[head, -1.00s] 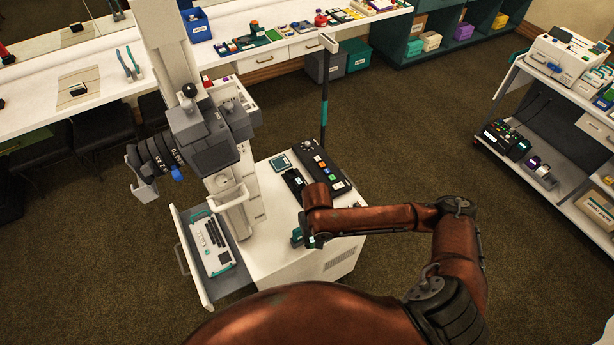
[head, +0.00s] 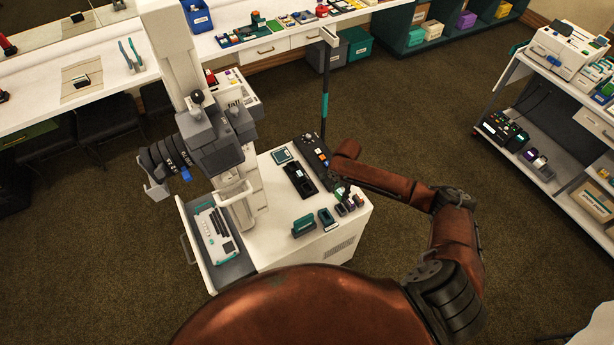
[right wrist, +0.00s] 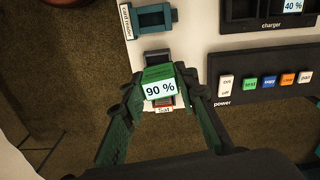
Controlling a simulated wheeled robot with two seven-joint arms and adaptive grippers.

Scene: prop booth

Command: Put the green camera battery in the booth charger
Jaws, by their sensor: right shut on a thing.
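The green battery (right wrist: 158,85), labelled 90 %, sits between the fingers of my right gripper (right wrist: 160,92) in the right wrist view. The gripper is shut on it. The black charger (head: 299,180) lies left of the gripper. In the right wrist view the charger (right wrist: 270,22) is at the top right, with a 40 % label inside it. My left gripper is not in view.
The power panel (right wrist: 265,85) with coloured buttons lies just right of the gripper in the wrist view. A drawer (head: 222,262) is open at left. A thin post (head: 325,90) rises behind.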

